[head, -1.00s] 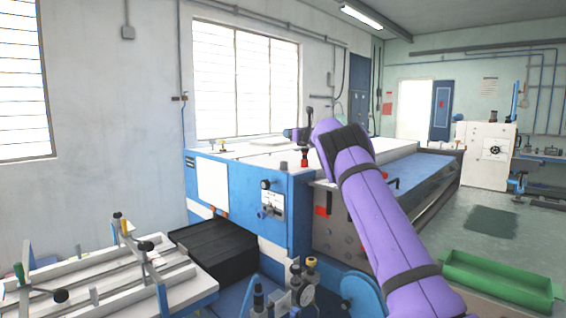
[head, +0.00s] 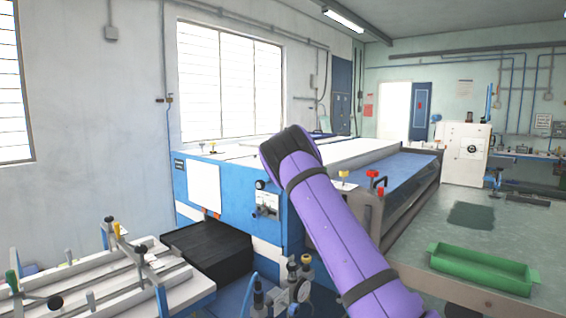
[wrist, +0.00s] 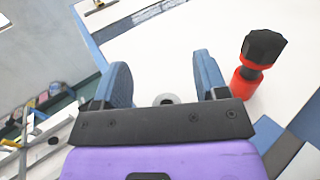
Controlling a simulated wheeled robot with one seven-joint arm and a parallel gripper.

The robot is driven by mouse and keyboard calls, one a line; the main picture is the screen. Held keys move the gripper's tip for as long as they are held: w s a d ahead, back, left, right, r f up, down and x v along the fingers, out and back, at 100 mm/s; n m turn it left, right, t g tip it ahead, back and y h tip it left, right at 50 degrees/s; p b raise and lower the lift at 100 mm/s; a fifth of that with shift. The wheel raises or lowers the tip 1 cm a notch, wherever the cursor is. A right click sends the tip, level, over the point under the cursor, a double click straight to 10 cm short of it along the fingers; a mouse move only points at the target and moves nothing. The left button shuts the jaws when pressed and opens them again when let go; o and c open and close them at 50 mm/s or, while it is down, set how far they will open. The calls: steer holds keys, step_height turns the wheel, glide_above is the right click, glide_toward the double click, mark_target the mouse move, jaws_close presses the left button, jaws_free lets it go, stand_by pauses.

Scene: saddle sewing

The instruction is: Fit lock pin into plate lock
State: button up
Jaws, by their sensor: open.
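In the wrist view my gripper (wrist: 158,78) is open, its two blue fingers apart with nothing held between them. A black-topped, red-collared knob or pin (wrist: 263,47) stands on the white surface to the right of the fingers, outside them; I cannot tell whether it is the lock pin. A small grey ring (wrist: 167,98) shows between the fingers, partly hidden by the gripper body; I cannot tell whether it is the plate lock. In the head view my purple arm hides the gripper and part of the machine.
The long blue and white machine (head: 235,182) fills the middle of the head view. Yellow-topped (head: 343,174) and red-topped (head: 372,174) fittings stand near its edge. A rail fixture (head: 120,290) is at lower left.

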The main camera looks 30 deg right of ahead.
steer(key=shift+s+a+f, duration=0.1)
steer(key=shift+f, duration=0.7)
steer(key=v, duration=1)
steer(key=shift+s+r, duration=0.15)
steer(key=shift+r, duration=0.05)
